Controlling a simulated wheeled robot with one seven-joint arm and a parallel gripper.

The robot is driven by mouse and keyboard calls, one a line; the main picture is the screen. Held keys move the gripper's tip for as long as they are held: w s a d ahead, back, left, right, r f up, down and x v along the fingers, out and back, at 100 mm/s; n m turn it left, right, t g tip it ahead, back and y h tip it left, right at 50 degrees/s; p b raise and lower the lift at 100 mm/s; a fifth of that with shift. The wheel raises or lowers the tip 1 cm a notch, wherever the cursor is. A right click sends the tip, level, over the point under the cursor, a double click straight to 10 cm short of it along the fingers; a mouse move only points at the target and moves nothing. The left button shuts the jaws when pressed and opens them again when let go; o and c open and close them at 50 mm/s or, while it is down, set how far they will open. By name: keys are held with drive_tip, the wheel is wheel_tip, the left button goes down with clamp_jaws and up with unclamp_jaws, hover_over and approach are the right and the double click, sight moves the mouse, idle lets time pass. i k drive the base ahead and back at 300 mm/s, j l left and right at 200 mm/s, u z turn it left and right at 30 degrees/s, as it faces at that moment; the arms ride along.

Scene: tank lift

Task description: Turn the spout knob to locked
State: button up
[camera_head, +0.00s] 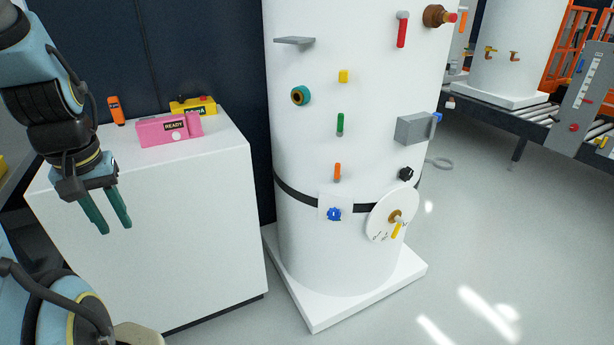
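A white cylindrical tank (345,120) stands at the centre. Low on its right, a round white dial plate (380,220) carries a brass hub (396,216) with a yellow lever (398,230) pointing down. Small dark writing shows near the plate's lower edge, too small to read. To its left, a blue knob (334,213) sits on a pale square plate. A black knob (406,173) is above the dial. I cannot tell for certain which is the spout knob. My gripper (115,226) is open and empty, fingers downward, left of the tank and apart from all of these.
A white cabinet (150,230) stands left of the tank, bearing a pink READY box (170,128), a yellow box (193,106) and an orange device (116,110). A grey box (412,129) juts from the tank above its square plinth (320,315).

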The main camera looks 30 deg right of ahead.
sight(405, 174)
drive_tip(key=z, duration=1.7)
drive_tip(key=l+u, duration=0.1)
drive_tip(key=l, duration=0.2)
drive_tip(key=k, duration=0.05)
